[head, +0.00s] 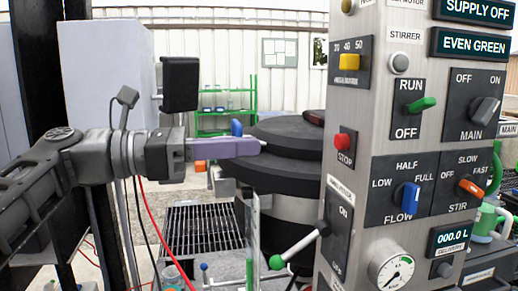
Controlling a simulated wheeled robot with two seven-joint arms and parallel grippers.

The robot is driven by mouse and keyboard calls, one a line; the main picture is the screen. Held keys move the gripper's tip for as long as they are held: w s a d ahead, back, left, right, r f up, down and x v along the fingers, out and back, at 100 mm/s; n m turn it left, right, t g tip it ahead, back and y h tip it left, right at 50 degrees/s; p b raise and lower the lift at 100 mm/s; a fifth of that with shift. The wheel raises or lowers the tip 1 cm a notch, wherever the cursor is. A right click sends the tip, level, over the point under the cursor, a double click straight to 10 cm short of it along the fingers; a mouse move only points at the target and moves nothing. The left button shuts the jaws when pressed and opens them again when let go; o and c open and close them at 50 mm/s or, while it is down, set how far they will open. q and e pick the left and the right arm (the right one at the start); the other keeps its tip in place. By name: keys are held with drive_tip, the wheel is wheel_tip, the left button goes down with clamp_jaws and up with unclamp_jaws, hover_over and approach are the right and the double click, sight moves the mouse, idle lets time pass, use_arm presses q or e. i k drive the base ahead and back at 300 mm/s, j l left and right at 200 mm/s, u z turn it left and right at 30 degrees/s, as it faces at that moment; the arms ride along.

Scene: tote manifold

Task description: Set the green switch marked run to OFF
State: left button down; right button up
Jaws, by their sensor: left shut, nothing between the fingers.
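The green switch (422,104) is on a black plate on the grey control panel (362,125), with RUN printed above it and OFF below. Its green handle sticks out to the right and slightly up, so I cannot tell which setting it is in. My left gripper (262,144) comes in from the left with its purple fingers shut and empty. Its tip is left of the panel, apart from the switch, in front of a dark round lid. My right gripper is not in view.
Near the switch are a red STOP button (344,143), a blue FLOW knob (408,196), an orange STIR knob (470,188) and the MAIN knob (484,110). A green-tipped lever (300,247) juts left from the panel's lower edge. A dark-lidded vessel (290,137) stands behind.

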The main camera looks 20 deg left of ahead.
sight(413, 109)
drive_tip(key=k, duration=1)
